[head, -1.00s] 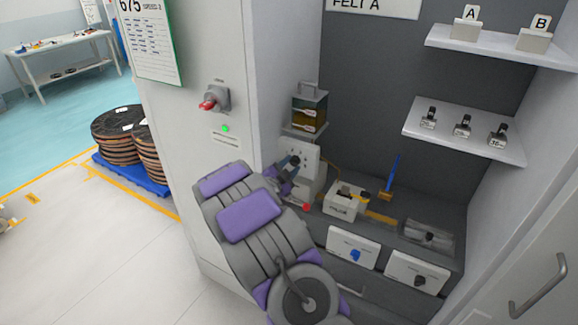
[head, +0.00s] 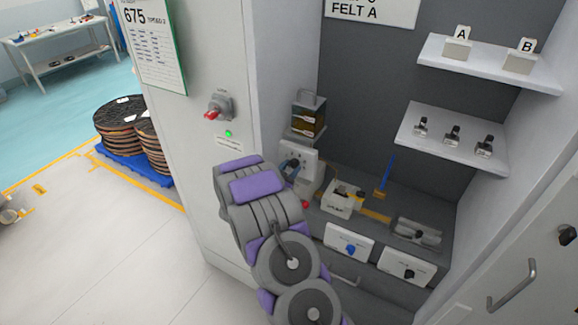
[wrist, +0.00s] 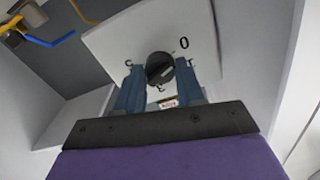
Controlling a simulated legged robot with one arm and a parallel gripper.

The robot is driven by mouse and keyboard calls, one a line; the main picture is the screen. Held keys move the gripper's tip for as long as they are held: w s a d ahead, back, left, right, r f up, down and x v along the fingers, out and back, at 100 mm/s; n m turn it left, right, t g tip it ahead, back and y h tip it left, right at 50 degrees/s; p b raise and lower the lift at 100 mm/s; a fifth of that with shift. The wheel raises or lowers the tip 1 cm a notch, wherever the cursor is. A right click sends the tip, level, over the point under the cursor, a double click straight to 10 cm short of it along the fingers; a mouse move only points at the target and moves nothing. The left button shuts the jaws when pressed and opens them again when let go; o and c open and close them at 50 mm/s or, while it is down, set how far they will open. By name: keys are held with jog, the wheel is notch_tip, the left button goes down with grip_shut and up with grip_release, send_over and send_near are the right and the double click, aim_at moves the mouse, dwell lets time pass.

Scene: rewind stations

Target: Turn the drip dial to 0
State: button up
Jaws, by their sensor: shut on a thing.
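The drip dial (wrist: 160,68) is a dark round knob on a white plate (wrist: 120,38) in the wrist view. A "0" mark stands above and right of it, with other marks around it. A light pointer line on the knob slants up to the right, not clearly at any mark. My gripper (wrist: 160,80) has its two blue fingers on either side of the knob, shut on it. In the head view my gripper (head: 290,168) is at the white dial box (head: 300,152) below the oil reservoir (head: 308,118), and my arm partly hides the box.
A red switch (head: 217,106) and green light are on the cabinet wall at left. Right of the dial box are a small white unit (head: 342,198), a blue upright stick (head: 385,176) and two front panels with a blue knob (head: 350,249) and a black knob (head: 409,273). Shelves hang above.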

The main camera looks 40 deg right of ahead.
jog(key=shift+w+r, duration=0.1)
jog(key=shift+r, duration=0.05)
jog(key=o, duration=0.7)
jog(key=shift+c, duration=0.2)
jog(key=o, duration=0.4)
jog(key=shift+d, duration=0.15)
jog(key=v, duration=1.7)
jog(key=shift+a+f+p, duration=0.25)
jog(key=shift+p, duration=0.05)
